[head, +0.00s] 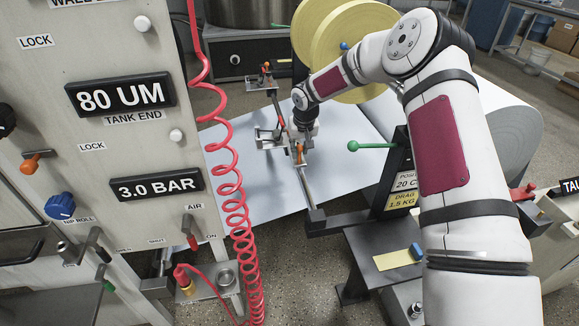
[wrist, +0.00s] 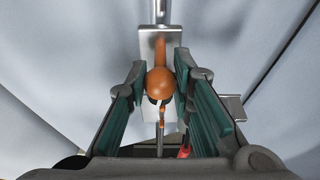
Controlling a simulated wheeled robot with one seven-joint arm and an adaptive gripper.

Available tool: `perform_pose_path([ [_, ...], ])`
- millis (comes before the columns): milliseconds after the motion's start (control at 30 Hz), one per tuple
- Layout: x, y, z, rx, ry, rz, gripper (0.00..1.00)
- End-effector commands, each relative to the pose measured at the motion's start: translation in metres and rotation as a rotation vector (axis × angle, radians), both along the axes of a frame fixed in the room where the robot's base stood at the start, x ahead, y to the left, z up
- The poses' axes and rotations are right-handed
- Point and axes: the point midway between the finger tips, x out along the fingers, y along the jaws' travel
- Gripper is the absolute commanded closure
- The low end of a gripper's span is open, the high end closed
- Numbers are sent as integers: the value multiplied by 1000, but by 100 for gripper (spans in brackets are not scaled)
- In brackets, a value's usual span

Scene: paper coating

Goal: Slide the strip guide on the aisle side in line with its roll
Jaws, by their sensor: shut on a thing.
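The near strip guide is a small metal bracket (head: 268,139) on a rail (head: 307,188) over the pale web (head: 237,187). Its orange knob (head: 300,153) shows just below my gripper (head: 301,131). In the wrist view the orange knob (wrist: 160,83) sits between the green-padded fingers of my gripper (wrist: 159,75), which is shut on it. A metal plate (wrist: 174,40) lies behind the knob. A second guide (head: 264,78) with an orange handle stands farther back. A yellow roll (head: 326,35) stands behind my arm. Which roll belongs to the guide I cannot tell.
A green-knobbed lever (head: 365,146) and a black post (head: 396,170) stand right of the guide. A large pale roll (head: 515,115) lies behind my arm.

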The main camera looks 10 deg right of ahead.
Motion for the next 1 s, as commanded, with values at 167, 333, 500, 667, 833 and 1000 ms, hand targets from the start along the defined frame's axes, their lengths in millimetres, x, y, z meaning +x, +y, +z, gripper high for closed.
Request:
perform_pose_path([
  [167, 6, 1, -1, 0, -1, 0, 100],
  [333, 10, 1, -1, 1, -1, 1, 100],
  [500, 15, 1, -1, 1, -1, 0, 100],
  [667, 15, 1, 0, 1, 0, 0, 57],
  [833, 15, 0, 0, 0, 0, 0, 57],
  [1000, 14, 0, 2, 0, 0, 0, 57],
])
